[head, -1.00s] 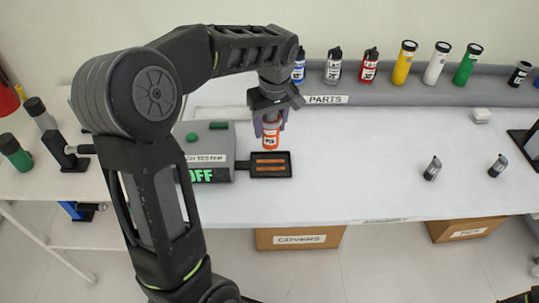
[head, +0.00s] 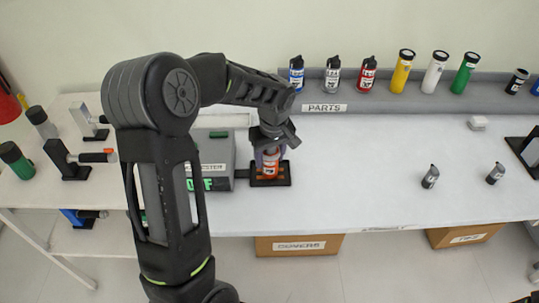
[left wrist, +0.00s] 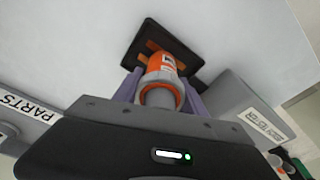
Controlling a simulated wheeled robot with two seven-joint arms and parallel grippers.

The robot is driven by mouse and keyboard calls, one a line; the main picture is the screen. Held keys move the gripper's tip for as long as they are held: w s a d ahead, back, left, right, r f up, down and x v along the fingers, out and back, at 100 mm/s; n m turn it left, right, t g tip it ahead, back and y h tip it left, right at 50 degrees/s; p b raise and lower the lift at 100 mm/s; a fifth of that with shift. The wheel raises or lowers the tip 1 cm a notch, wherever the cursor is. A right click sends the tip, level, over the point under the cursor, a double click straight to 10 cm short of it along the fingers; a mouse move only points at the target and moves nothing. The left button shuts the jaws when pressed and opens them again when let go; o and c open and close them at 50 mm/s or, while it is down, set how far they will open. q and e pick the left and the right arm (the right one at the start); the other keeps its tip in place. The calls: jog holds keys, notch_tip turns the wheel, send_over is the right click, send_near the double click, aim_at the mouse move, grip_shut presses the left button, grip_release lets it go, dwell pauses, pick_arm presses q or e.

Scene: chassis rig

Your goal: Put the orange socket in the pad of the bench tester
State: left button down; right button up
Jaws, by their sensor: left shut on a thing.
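The orange socket (head: 270,168) is a small orange cylinder with a white label. My left gripper (head: 270,155) is shut on it and holds it roughly upright over the dark pad (head: 286,181) of the bench tester. In the left wrist view the socket (left wrist: 164,66) sits between the purple fingers (left wrist: 161,88), its far end over the pad (left wrist: 150,29) with its copper strips. I cannot tell whether it touches the pad. The grey bench tester (head: 222,150) stands left of the pad; its green display text is partly hidden by my arm.
A PARTS ledge (head: 385,98) at the back holds several colored cylinders. Two small dark cylinders (head: 430,177) (head: 495,174) stand on the right of the table, with clear white surface around them. Dark fixtures (head: 68,160) stand at the left.

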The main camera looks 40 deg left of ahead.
pick_arm(q)
jog(key=c, duration=1.1)
grip_release()
jog(key=shift+f, duration=0.2)
jog(key=o, duration=0.4)
jog(key=shift+r, duration=0.1)
jog(key=shift+o, duration=0.2)
jog(key=shift+r, duration=0.15)
jog(key=r, duration=0.4)
jog(key=d+r+b, duration=0.1)
jog(key=r, duration=0.3)
jog(key=s+r, duration=0.1)
jog(key=r, duration=0.3)
jog(key=shift+d, duration=0.25)
jog(key=shift+f, duration=0.15)
